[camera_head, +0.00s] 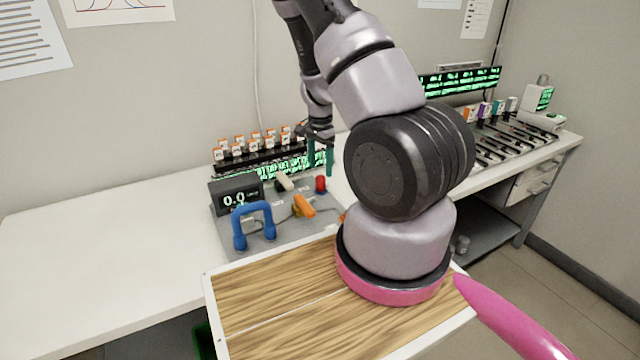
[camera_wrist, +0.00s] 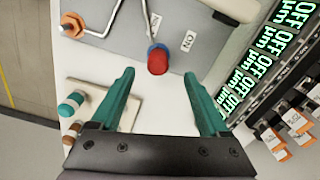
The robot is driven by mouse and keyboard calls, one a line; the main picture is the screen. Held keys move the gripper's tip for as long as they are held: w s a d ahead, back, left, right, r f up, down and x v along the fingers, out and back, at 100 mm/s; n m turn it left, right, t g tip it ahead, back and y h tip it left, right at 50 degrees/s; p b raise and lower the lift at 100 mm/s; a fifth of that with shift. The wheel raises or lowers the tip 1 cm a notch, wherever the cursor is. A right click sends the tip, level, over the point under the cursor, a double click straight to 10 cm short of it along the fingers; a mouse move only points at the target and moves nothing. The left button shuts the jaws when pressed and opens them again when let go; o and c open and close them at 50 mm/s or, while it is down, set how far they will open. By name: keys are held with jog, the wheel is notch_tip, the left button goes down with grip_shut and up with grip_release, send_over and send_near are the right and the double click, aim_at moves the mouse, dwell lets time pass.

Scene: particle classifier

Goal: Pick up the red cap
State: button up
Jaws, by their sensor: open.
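The red cap (camera_head: 320,184) is a small red cylinder on the grey panel at the back of the bench. In the wrist view the red cap (camera_wrist: 157,64) lies ahead of the fingertips, near the middle between them, with a blue part at its upper edge. My gripper (camera_head: 320,172) has two teal fingers pointing down, just above and around the cap's place in the head view. In the wrist view my gripper (camera_wrist: 158,78) is open, with nothing between its fingers. Whether the fingertips are level with the cap cannot be told.
The white bench (camera_head: 110,235) is clear at the left.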

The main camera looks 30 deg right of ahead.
aim_at(320, 177)
jog(key=shift+s+a+f, duration=0.1)
jog(key=shift+f, duration=1.25)
jog(key=shift+s+a+f, duration=0.1)
jog(key=shift+f, duration=1.25)
grip_shut()
